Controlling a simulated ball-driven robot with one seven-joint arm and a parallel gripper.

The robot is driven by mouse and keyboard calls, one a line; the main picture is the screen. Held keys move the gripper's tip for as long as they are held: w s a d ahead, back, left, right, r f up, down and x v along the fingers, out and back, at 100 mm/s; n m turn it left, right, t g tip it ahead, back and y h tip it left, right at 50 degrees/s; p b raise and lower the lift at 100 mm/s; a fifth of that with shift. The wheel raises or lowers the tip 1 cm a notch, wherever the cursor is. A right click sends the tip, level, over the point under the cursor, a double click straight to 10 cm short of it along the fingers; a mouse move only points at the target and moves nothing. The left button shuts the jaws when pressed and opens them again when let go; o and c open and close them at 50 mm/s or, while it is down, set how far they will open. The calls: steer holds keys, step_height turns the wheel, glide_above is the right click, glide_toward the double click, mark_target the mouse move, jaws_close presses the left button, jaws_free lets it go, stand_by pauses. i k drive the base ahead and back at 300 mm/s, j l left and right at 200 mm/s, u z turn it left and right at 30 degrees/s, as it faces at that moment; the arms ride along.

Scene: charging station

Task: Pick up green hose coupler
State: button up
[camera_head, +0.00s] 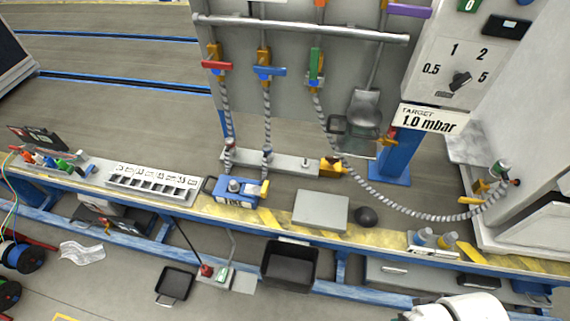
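A small coupler with a green part (498,169) shows at the far right, by the end of a grey ribbed hose (420,211) at the white cabinet's side. It looks like the green hose coupler, but it is too small to tell for sure. A green valve handle (315,66) sits on the upright panel. A white rounded part, probably of my arm, shows at the bottom right edge. My gripper is not in view.
The long yellow-topped bench (385,232) carries a white slotted rack (153,183), a blue device (234,191), a grey box (320,210), a dark round object (366,216) and two small bottles. Black bins (289,265) stand below. A white cabinet (535,205) bounds the right side.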

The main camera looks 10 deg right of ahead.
mark_target(500, 170)
steer(key=i+l, duration=0.1)
steer(key=l, duration=0.3)
steer(key=i+l, duration=0.1)
steer(key=l, duration=0.7)
steer(key=i+z, duration=0.05)
